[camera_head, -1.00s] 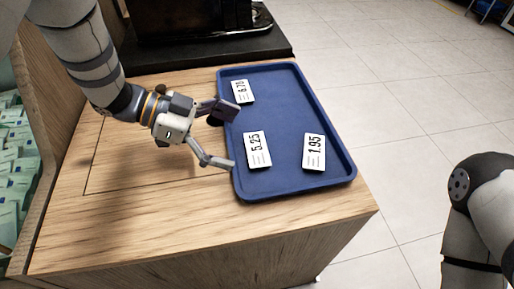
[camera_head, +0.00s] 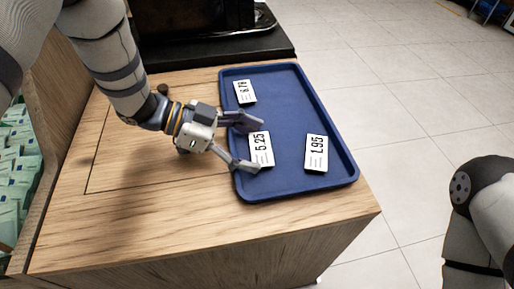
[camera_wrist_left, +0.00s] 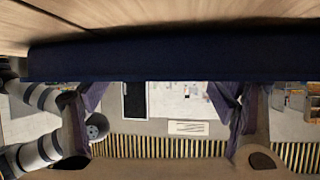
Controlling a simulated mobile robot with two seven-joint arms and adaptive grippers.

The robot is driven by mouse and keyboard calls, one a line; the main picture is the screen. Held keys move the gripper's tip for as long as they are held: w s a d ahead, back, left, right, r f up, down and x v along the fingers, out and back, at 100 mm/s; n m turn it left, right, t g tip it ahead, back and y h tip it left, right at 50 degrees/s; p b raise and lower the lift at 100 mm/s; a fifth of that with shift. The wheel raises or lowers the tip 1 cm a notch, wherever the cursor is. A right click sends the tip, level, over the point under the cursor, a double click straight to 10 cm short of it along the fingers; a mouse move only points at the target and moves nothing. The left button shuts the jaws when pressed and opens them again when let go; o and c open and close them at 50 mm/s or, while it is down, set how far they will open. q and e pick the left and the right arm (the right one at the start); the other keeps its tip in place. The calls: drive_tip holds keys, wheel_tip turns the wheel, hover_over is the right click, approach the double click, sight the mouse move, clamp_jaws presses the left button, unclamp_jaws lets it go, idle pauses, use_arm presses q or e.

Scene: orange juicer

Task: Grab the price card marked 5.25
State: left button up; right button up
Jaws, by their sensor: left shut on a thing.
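The white price card marked 5.25 (camera_head: 262,149) is at the left side of the blue tray (camera_head: 290,90). My left gripper (camera_head: 255,148) reaches in over the tray's left rim, with one finger at the card's far end and the other at its near end. It is shut on this card across its length. In the left wrist view the two fingers (camera_wrist_left: 160,105) stand wide apart below the dark blue band of the tray (camera_wrist_left: 180,58); I cannot make out the card clearly there. My right gripper is out of view.
A card that seems to read 6.70 (camera_head: 244,91) lies at the tray's far left, and a 1.95 card (camera_head: 316,153) at its near right. The tray's middle is bare. A black appliance (camera_head: 200,20) stands behind the wooden counter top (camera_head: 130,220).

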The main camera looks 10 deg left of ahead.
use_arm(q)
drive_tip(key=shift+s+f, duration=0.15)
drive_tip(key=shift+f, duration=0.15)
